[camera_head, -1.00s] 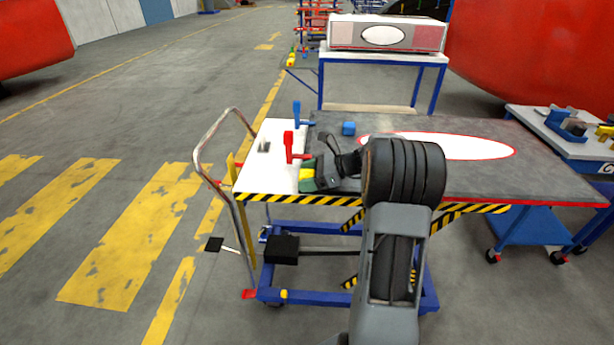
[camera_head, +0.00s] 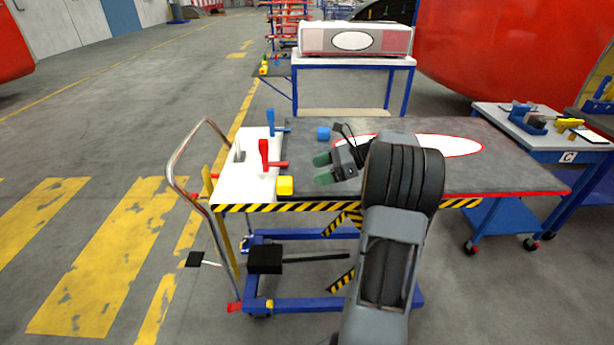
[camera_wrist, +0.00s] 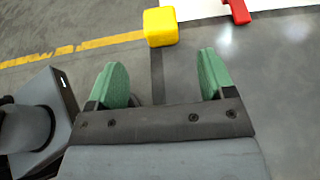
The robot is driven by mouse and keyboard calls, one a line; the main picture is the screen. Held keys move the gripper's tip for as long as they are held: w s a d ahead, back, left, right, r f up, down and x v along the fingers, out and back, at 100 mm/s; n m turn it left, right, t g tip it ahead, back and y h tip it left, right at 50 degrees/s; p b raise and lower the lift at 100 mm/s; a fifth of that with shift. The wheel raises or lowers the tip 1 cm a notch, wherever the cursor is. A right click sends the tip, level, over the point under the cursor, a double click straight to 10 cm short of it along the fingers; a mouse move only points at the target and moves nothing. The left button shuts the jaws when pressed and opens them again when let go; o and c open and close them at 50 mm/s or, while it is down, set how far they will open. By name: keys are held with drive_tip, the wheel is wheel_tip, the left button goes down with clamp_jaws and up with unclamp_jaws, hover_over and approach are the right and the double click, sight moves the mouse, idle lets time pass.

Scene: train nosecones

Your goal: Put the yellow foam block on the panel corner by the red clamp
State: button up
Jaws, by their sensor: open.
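The yellow foam block (camera_head: 285,186) sits at the near left corner of the dark panel (camera_head: 470,180), just in front of the red clamp (camera_head: 265,155). In the wrist view the yellow block (camera_wrist: 160,27) lies beyond my fingertips, at the panel's edge, with the red clamp (camera_wrist: 239,11) to its right. My gripper (camera_head: 322,168) has green fingers spread apart with nothing between them. It is to the right of the block and apart from it. In the wrist view my gripper (camera_wrist: 160,70) shows both fingers clear of the block.
A blue clamp (camera_head: 271,122) stands behind the red one on the white board (camera_head: 232,190). A curved metal handle (camera_head: 190,150) rises at the cart's left. A tool table (camera_head: 560,145) stands at right.

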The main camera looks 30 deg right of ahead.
drive_tip(key=shift+s+a+r, duration=0.15)
drive_tip(key=shift+a, duration=0.1)
drive_tip(key=s+a+f+n+g+h, duration=0.1)
drive_tip(key=s+a+n+g+h, duration=0.2)
drive_tip(key=a+n, duration=0.3)
drive_tip(key=s+a+f+n+g+h, duration=0.15)
drive_tip(key=s+a+n, duration=0.25)
drive_tip(key=a, duration=0.4)
drive_tip(key=s+a+f+n+h, duration=0.2)
drive_tip(key=s+a+n+h, duration=0.3)
drive_tip(key=n, duration=0.8)
drive_tip(key=shift+s+a+n+t+h, duration=0.35)
drive_tip(key=shift+s+h, duration=0.8)
drive_tip(key=shift+s, duration=1.25)
drive_tip(key=shift+d, duration=0.1)
